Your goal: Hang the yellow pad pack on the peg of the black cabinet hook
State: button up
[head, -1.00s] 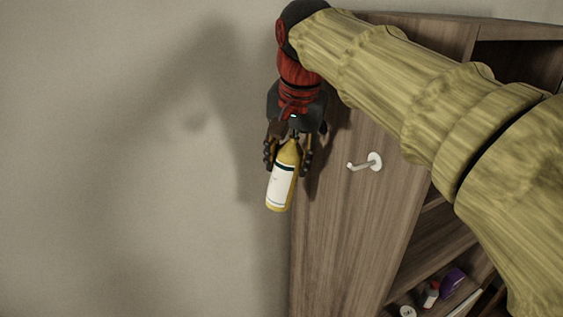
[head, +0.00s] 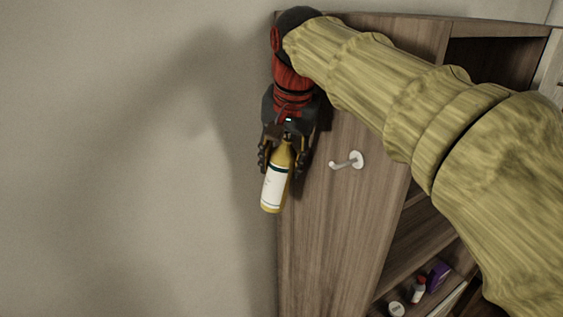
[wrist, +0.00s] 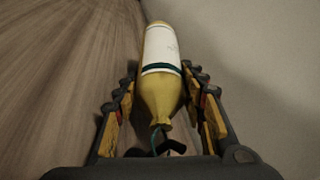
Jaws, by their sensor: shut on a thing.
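The yellow pad pack (head: 274,190) is bottle-shaped, with a white label and a dark band. It hangs down, slightly tilted, from my gripper (head: 281,167). In the wrist view the pack (wrist: 162,90) lies between the two fingers of my gripper (wrist: 160,84), which is shut on it near its narrow neck. A small dark loop (wrist: 170,146) shows at the neck end. The hook (head: 352,160) looks white, not black, with a round plate and a peg pointing left. It is on the wooden cabinet side, right of the pack and apart from it.
The wooden cabinet (head: 330,240) has open shelves on its right side. A purple item (head: 438,276), a small red-and-white bottle (head: 418,290) and a white round item (head: 396,308) stand low there. A bare wall (head: 120,200) fills the left.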

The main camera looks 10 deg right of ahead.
jog(key=o, duration=1.2)
jog(key=shift+r, duration=0.1)
